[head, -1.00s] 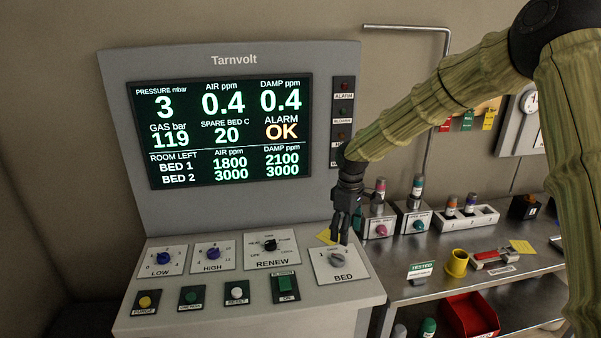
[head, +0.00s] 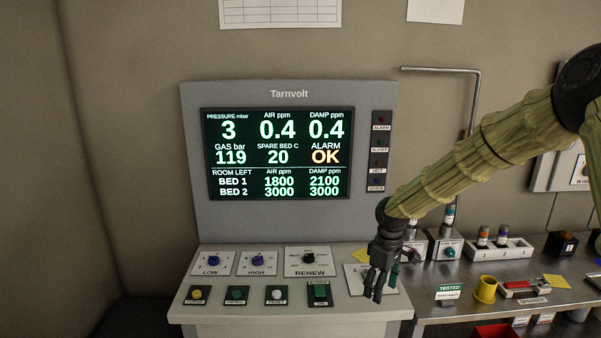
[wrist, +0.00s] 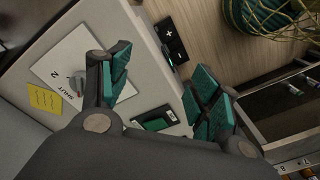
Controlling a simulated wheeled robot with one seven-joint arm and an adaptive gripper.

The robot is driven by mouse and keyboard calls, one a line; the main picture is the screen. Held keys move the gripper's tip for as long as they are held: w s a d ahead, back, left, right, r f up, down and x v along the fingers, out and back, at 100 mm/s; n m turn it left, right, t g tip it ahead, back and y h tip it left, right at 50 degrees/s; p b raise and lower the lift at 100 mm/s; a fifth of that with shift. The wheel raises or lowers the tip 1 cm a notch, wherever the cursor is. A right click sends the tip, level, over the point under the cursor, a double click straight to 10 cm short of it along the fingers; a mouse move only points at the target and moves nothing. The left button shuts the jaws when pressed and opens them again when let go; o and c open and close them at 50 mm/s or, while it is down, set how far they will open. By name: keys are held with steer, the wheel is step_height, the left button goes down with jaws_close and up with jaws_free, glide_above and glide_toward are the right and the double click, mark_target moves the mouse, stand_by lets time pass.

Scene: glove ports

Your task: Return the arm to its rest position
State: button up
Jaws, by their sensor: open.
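My gripper (head: 375,285) hangs pointing down over the right end of the control panel, in front of the BED knob plate (head: 357,276), which it partly hides. In the wrist view my gripper (wrist: 160,95) is open, its teal-padded fingers spread with nothing between them. My arm (head: 470,155), in a ribbed olive sleeve, reaches in from the right. Past the fingers the wrist view shows a white plate (wrist: 75,70) with a grey knob and the panel's edge. I cannot tell whether the fingertips touch the panel.
The grey Tarnvolt console (head: 290,315) carries a screen (head: 275,155) reading ALARM OK. Open space lies left of the console.

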steer(key=s+a+f+m+y+b, duration=0.1)
steer(key=s+a+f+m, duration=0.1)
steer(key=s+f, duration=1.05)
steer(key=s+a+f+m+y+b, duration=0.1)
steer(key=s+a+f+m+b, duration=0.15)
steer(key=s+f, duration=1.05)
steer(key=s+d+f+m, duration=0.1)
steer(key=s+f, duration=0.3)
steer(key=s, duration=0.3)
steer(key=s+d+f+m+h+b, duration=0.1)
steer(key=s+d+f+m, duration=0.1)
steer(key=s+f, duration=0.2)
steer(key=s+d+f+m+h, duration=0.1)
steer(key=s+f, duration=0.3)
steer(key=s, duration=0.6)
steer(key=shift+s+d+f+m+b, duration=0.3)
steer(key=shift+s+d+m+b, duration=0.1)
steer(key=shift+d+m, duration=0.3)
